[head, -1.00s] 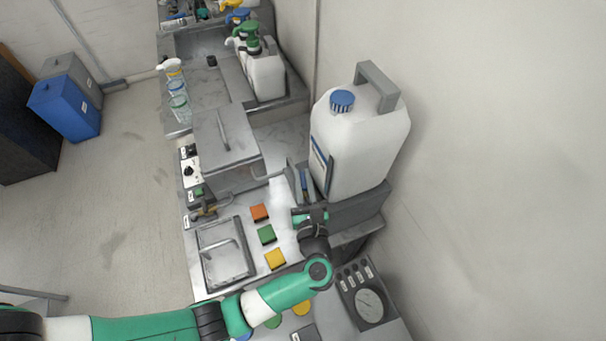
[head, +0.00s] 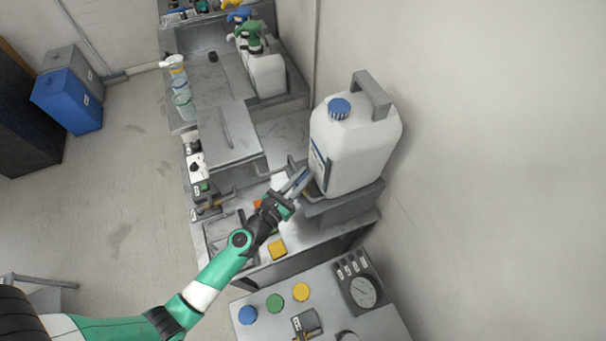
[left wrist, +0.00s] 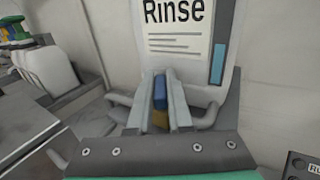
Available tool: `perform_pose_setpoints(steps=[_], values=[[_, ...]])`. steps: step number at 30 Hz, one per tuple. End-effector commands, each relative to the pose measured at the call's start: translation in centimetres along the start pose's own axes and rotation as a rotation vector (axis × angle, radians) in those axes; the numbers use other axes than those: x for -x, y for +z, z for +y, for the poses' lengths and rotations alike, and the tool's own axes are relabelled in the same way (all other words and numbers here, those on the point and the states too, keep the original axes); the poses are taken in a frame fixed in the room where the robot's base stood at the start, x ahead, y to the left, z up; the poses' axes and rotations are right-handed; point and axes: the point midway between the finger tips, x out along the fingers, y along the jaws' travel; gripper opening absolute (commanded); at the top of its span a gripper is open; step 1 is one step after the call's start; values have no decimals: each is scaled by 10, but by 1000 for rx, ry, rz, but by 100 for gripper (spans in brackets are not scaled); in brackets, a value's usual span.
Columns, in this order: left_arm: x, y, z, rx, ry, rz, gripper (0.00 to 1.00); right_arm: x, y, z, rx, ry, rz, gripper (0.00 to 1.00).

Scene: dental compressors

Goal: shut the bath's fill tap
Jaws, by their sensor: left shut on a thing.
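A large white container (head: 352,150) with a blue cap stands at the right in the head view. The left wrist view shows its label (left wrist: 180,30), which reads "Rinse". A small tap with a blue handle (left wrist: 160,90) and a brass-coloured part below sits in front of that label. My left gripper (head: 297,182) reaches the container's lower front. In the left wrist view its two grey fingers (left wrist: 159,88) are shut on the blue handle, one on each side. The tap's outlet is hidden. A lidded steel bath (head: 228,137) lies left of the container. My right gripper is not in view.
A grey stand (head: 345,208) carries the container, close to the wall. Grey curved pipes (left wrist: 205,115) flank the tap. Yellow (head: 277,249) and orange blocks lie on the counter by my arm. A gauge panel (head: 363,290) stands at lower right.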

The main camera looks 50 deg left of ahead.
Motion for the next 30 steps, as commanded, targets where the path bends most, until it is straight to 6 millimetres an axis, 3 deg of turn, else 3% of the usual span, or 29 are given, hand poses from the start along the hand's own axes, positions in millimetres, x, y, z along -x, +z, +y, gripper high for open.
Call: perform_pose_setpoints(steps=[18, 30], values=[[-1, 0, 3, 0, -394, 1, 0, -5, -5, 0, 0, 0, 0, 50], [-1, -1, 1, -1, -520, 2, 0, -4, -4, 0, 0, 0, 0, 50]])
